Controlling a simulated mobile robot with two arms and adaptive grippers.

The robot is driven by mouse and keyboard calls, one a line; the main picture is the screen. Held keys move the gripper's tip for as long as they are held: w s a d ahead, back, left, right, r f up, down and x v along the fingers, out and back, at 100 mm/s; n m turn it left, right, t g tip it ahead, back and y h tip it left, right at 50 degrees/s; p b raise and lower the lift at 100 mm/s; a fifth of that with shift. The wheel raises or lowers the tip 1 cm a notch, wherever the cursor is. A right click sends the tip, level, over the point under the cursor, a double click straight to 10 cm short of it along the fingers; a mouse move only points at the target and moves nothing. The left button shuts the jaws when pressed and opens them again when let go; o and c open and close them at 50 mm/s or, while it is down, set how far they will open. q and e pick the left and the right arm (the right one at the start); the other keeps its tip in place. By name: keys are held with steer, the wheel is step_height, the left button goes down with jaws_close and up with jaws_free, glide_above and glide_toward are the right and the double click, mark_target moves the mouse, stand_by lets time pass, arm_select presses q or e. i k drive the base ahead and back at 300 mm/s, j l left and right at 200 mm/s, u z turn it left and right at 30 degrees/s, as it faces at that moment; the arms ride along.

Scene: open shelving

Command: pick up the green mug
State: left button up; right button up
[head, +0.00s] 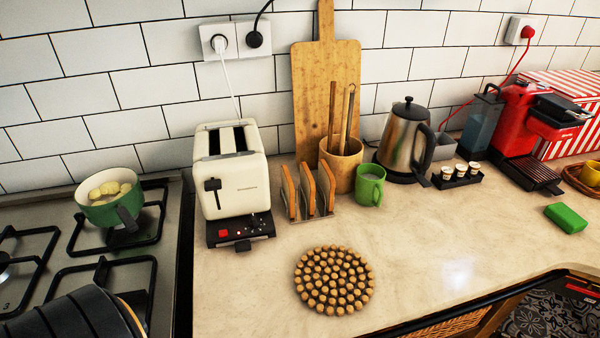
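The green mug (367,186) stands upright on the counter, right of the wooden utensil pot and in front of the kettle. Its handle is toward the front right. Its near side is clear of other things. Neither of my grippers shows in the head view, so I cannot see their place or state.
Close around the mug are a toast rack (308,192), a utensil pot (340,166) with wooden tools, and a steel kettle (406,140). A toaster (228,180) stands further left. A beaded trivet (334,280) lies in front; the counter (440,250) right of it is clear.

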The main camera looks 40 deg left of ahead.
mark_target(371, 189)
steer(key=u, duration=0.65)
steer(key=i+l+u, duration=0.1)
steer(key=l, duration=0.35)
